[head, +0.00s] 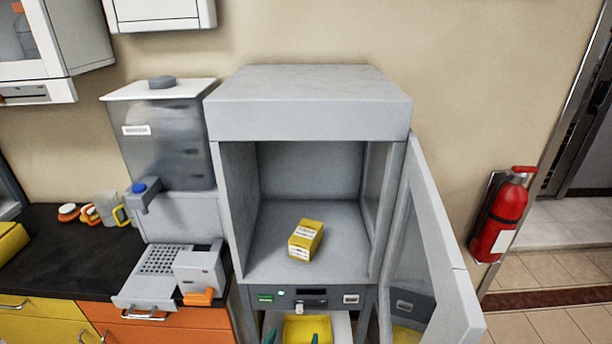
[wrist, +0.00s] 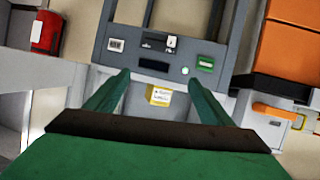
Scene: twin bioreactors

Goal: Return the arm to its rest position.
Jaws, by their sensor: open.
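My gripper (head: 293,339) shows only as two green fingertips at the bottom edge of the head view, in front of the lower part of the grey cabinet (head: 310,118). In the wrist view my gripper (wrist: 155,84) has its green fingers spread wide, with nothing held between them. The rest of my arm is out of the head view. A small yellow box (head: 305,240) with a white label stands on the floor of the open chamber. The yellow box (wrist: 159,96) shows beyond the fingers in the wrist view, apart from them.
The cabinet's glass door (head: 428,235) stands open to the right. Below the chamber is a control panel (head: 310,298). A dispenser (head: 168,140) and a small grey machine (head: 170,268) stand left on the dark counter (head: 60,260). A red extinguisher (head: 500,218) hangs on the right wall.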

